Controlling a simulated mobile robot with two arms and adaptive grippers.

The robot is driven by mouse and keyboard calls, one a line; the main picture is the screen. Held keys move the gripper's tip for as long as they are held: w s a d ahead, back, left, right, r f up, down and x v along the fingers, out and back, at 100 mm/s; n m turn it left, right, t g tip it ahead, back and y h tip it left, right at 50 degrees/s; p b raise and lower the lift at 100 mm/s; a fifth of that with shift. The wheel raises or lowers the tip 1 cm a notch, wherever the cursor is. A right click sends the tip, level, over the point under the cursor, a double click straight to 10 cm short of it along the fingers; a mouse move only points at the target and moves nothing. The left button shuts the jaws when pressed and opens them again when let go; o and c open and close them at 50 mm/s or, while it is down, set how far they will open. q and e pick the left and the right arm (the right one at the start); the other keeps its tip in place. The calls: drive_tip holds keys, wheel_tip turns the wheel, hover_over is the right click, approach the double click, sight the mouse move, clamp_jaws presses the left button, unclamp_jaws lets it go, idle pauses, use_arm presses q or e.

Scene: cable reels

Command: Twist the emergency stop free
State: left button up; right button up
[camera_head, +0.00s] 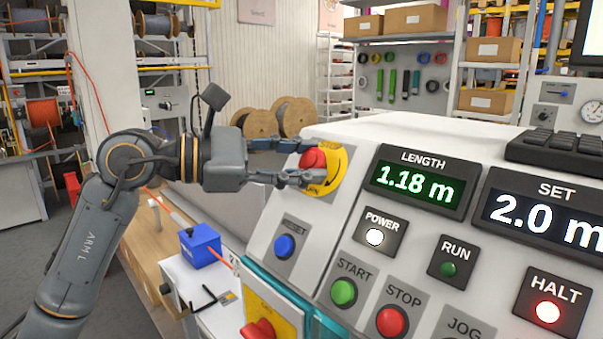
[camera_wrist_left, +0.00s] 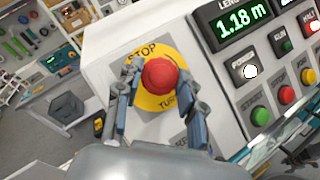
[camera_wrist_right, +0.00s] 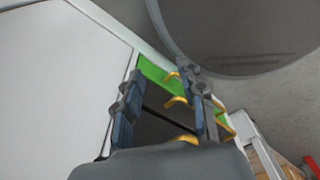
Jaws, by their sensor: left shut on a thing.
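The emergency stop is a red mushroom button (camera_head: 312,160) on a round yellow plate (camera_head: 337,166) on the sloping front of the control console. My left gripper (camera_head: 319,162) has one finger above the button and one below it in the head view. In the left wrist view the red button (camera_wrist_left: 161,76) sits between its two fingers (camera_wrist_left: 163,85), which are shut on it. My right gripper (camera_wrist_right: 160,72) shows only in the right wrist view. Its fingers are apart with nothing held between them.
The blue RESET button (camera_head: 285,246) sits just below the stop. The green START (camera_head: 343,292) and red STOP (camera_head: 391,321) buttons are lower right. The HALT lamp (camera_head: 547,311) glows red and the POWER lamp (camera_head: 375,237) white. The LENGTH display (camera_head: 414,186) reads 1.18 m.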

use_arm(q)
drive_tip(key=shift+r+m+g, duration=0.1)
drive_tip(key=shift+m+g, duration=0.6)
drive_tip(key=shift+m, duration=0.3)
drive_tip(key=o, duration=1.2)
drive_tip(key=shift+a, duration=0.1)
drive_tip(key=v, duration=1.1)
drive_tip(key=shift+a+r, duration=0.15)
drive_tip(key=shift+a, duration=0.2)
